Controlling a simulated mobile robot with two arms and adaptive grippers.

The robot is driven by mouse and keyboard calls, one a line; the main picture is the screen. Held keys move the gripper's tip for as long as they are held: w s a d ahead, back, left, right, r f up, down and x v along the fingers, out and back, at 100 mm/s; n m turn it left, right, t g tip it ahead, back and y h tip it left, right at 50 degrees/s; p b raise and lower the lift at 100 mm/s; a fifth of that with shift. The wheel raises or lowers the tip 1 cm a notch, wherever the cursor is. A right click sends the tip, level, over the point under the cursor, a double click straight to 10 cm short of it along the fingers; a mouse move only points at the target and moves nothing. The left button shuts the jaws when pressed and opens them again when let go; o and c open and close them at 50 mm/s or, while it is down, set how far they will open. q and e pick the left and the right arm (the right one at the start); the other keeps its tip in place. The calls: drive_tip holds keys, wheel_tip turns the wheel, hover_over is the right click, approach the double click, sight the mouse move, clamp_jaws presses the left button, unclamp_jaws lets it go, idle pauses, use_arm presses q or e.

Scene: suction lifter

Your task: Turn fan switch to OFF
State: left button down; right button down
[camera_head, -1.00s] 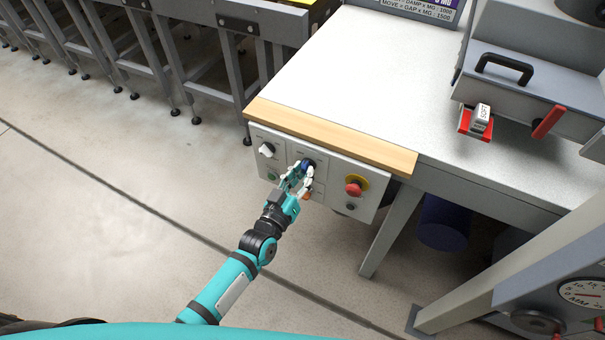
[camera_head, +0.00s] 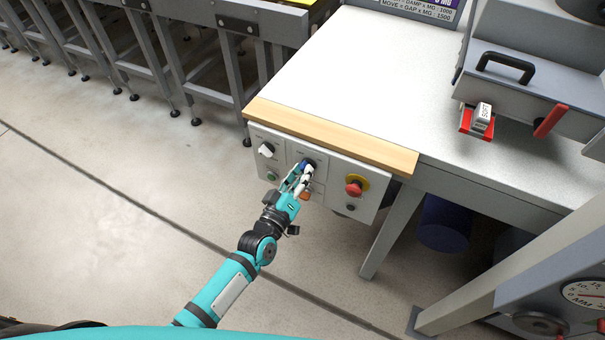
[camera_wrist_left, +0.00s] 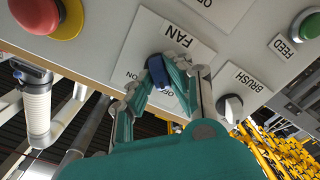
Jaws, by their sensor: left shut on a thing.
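The fan switch is a blue knob (camera_wrist_left: 158,72) on a white plate marked FAN, ON and OFF in the left wrist view. In the head view the knob (camera_head: 308,163) shows in part on the front control panel (camera_head: 340,172). My left gripper (camera_head: 301,176) is at the panel, its fingers on both sides of the knob and shut on it. The fingers (camera_wrist_left: 162,90) hide part of the knob and its plate. I cannot tell for certain which mark the knob points to. My right gripper is in neither view.
A red emergency button (camera_head: 354,187) is right of the fan switch. The white brush knob (camera_head: 266,149) and green feed button (camera_head: 271,176) are on its left. The wooden table edge (camera_head: 330,135) overhangs the panel. Open floor (camera_head: 130,200) lies to the left.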

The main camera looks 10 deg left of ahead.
use_arm(q)
drive_tip(key=c, duration=1.3)
unclamp_jaws()
drive_tip(key=v, duration=1.2)
drive_tip(key=s+a+f+m+g+y, duration=0.1)
drive_tip(key=s+a+f+g, duration=0.2)
drive_tip(key=f, duration=0.7)
drive_tip(key=s+a+f+m+g+y, duration=0.2)
drive_tip(key=s+f+g, duration=0.15)
drive_tip(key=f, duration=0.65)
drive_tip(key=s+a+f+m+g+y, duration=0.15)
drive_tip(key=s+f, duration=0.35)
drive_tip(key=f, duration=0.5)
drive_tip(key=s+a+f+m+g, duration=0.1)
drive_tip(key=s+f, duration=0.3)
drive_tip(key=s, duration=0.4)
drive_tip(key=s+a+f+m+g+y, duration=0.1)
drive_tip(key=s+a+f+g, duration=0.2)
drive_tip(key=s, duration=0.5)
drive_tip(key=s+a+f+m+g, duration=0.1)
drive_tip(key=s+a+f+g, duration=0.2)
drive_tip(key=s+f, duration=0.3)
drive_tip(key=shift+s+f+g+y, duration=0.2)
drive_tip(key=shift+s+g+y, duration=0.25)
drive_tip(key=shift+s, duration=0.45)
